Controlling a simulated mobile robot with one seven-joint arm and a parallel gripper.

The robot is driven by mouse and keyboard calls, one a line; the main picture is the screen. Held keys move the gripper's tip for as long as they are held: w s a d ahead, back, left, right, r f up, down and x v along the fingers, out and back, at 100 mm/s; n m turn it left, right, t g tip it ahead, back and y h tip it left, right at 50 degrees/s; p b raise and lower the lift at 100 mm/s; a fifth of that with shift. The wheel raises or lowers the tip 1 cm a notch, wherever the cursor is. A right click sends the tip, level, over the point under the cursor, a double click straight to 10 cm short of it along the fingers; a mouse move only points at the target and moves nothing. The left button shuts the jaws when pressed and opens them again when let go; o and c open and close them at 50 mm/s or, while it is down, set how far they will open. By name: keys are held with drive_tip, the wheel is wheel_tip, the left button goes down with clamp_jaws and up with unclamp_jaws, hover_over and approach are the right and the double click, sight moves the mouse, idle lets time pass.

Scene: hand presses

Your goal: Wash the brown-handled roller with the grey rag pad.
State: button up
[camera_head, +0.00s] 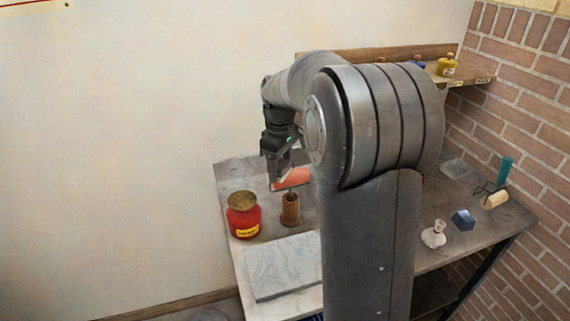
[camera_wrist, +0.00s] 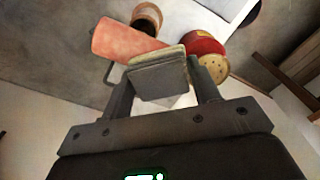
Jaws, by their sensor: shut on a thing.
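My gripper (camera_wrist: 158,88) is shut on the grey rag pad (camera_wrist: 158,76), which sits between its fingers in the wrist view. In the head view my gripper (camera_head: 276,178) is above the back left of the table, and the pad is hard to make out. The roller has a salmon-red drum (camera_head: 292,179), lying level above a brown upright cylinder (camera_head: 290,211). In the wrist view the drum (camera_wrist: 122,42) is right beside the pad; I cannot tell whether they touch. The brown cylinder (camera_wrist: 147,13) also shows there. The roller's handle is mostly hidden.
A red jar with a gold lid (camera_head: 243,216) stands left of the brown cylinder. A grey marbled slab (camera_head: 284,268) lies in front. My arm hides the table's middle.

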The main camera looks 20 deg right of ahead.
sight(304, 169)
drive_tip(key=shift+d+r, duration=0.1)
drive_tip(key=shift+d, duration=3.1)
drive_tip(key=shift+a, duration=3.5)
drive_tip(key=shift+d, duration=3.75)
wheel_tip(304, 169, up, 8)
drive_tip(key=shift+w+a, duration=0.1)
